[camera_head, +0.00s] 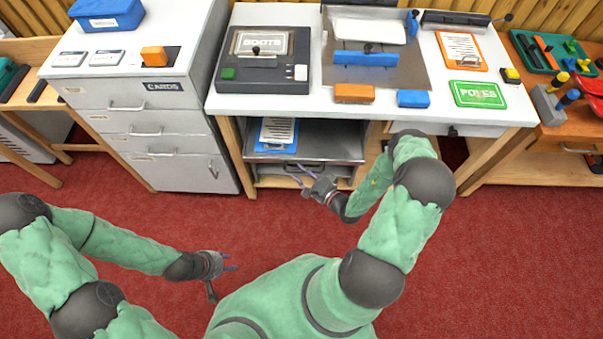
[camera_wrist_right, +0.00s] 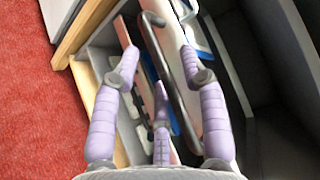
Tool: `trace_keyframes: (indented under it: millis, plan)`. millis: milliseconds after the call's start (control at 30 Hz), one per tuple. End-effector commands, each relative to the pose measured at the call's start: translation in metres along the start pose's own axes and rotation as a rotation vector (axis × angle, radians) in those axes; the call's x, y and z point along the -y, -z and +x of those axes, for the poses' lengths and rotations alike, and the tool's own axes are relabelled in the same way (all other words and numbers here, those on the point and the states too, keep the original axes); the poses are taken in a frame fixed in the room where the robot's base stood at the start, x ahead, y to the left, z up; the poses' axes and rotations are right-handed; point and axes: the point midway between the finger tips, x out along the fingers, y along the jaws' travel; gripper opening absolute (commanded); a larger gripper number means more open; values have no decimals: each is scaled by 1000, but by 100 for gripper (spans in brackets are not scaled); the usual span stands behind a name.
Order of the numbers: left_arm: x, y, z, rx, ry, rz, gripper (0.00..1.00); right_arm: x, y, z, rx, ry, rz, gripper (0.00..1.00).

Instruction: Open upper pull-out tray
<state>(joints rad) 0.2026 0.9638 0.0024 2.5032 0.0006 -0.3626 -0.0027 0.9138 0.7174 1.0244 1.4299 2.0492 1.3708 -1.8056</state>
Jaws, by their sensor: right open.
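The upper pull-out tray (camera_head: 330,143) is a grey tray under the white bench top, with a blue clipboard (camera_head: 262,146) on its left part. Its dark bar handle (camera_head: 303,167) runs along the front. My right gripper (camera_head: 307,181) is at the tray's front, just below the handle. In the right wrist view my right gripper (camera_wrist_right: 160,62) is open, its fingers on either side of a dark bar handle (camera_wrist_right: 176,85); I cannot tell whether they touch it. My left gripper (camera_head: 224,281) is open and empty over the red floor, away from the bench.
A grey drawer cabinet (camera_head: 150,130) stands left of the tray bay. A wooden bench leg (camera_head: 233,152) borders the bay on the left. The bench top holds a dark press (camera_head: 262,78), a green sign (camera_head: 477,94) and several blocks. The red carpet (camera_head: 500,260) is clear.

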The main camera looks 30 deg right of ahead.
Motion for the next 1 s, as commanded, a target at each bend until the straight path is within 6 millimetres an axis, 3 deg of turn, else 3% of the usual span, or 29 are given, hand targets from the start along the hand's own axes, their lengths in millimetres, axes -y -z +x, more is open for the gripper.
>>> trace_keyframes:
  millis: [400,567,1000]
  plan:
    - [1,0,2,0,0,0,40,0,0,8,-1,0,0,43]
    - [1,0,2,0,0,0,40,0,0,8,-1,0,0,1]
    - [-1,0,-2,0,0,0,40,-2,-10,-3,-1,-3,5,0]
